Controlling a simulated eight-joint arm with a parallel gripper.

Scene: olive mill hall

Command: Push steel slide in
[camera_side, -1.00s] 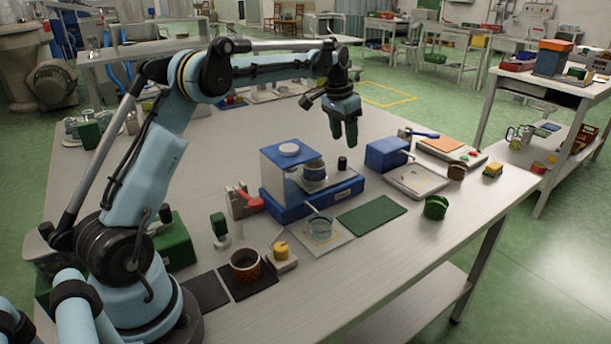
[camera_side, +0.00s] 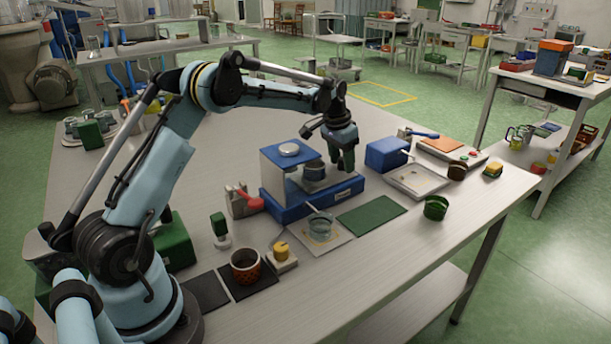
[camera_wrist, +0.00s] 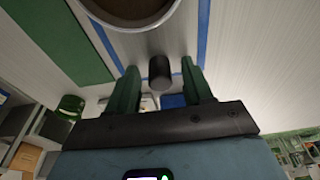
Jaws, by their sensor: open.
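The steel slide (camera_side: 327,184) sticks out of the right side of the blue-and-steel device (camera_side: 283,208) on the table. A round dark cup (camera_side: 313,171) stands on the slide; in the wrist view, its rim (camera_wrist: 130,22) is at the top edge. The slide's bare plate (camera_wrist: 128,45) and its black knob (camera_wrist: 160,72) show below it. My gripper (camera_side: 344,168) points down at the slide's outer end, its green fingers open. In the wrist view the knob appears between the open fingers (camera_wrist: 159,68); I cannot tell whether they touch it. The knob is hidden in the side view.
A green mat (camera_side: 372,215) lies in front of the device. A blue box (camera_side: 387,154) and a tray (camera_side: 417,181) stand to the right.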

